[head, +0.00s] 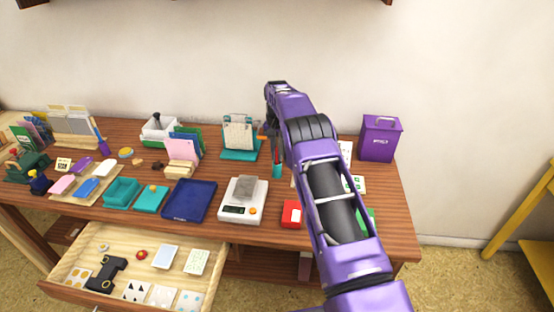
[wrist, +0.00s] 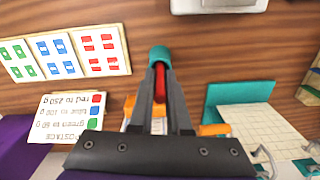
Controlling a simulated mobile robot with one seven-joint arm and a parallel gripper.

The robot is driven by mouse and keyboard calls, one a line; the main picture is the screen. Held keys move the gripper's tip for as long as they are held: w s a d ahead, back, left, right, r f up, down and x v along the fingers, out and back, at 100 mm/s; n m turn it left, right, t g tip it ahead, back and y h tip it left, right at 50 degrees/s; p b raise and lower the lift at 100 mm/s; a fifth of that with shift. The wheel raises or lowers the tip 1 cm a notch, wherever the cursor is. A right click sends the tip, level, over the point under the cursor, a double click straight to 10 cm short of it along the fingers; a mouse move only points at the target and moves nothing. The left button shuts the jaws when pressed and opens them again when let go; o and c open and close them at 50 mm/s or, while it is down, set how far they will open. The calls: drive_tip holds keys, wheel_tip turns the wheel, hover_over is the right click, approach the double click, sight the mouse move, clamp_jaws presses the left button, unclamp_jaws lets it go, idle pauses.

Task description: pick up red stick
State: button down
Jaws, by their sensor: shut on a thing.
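The red stick (wrist: 160,85) is between the two dark fingers of my gripper (wrist: 160,75) in the wrist view, and the fingers are shut on it. A teal cup (wrist: 160,53) lies just past the fingertips, in line with the stick. In the head view the teal cup (head: 277,171) stands upright near the back of the table, with a bit of red showing at its top. My gripper (head: 272,140) is above it, partly hidden behind my purple arm. I cannot tell whether the stick's lower end is inside the cup.
A teal stand with a pad (head: 239,135) is close left of the cup. A purple bin (head: 380,138) stands at the back right. A white scale (head: 243,200), a blue tray (head: 190,201) and a red pad (head: 292,214) are in front. A drawer (head: 130,268) is open below.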

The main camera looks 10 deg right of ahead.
drive_tip(key=shift+r, duration=0.1)
wheel_tip(320, 180, up, 10)
drive_tip(key=shift+f+p, duration=0.1)
drive_tip(key=shift+p, duration=0.3)
drive_tip(key=c, duration=1.6)
unclamp_jaws()
drive_tip(key=shift+s, duration=0.15)
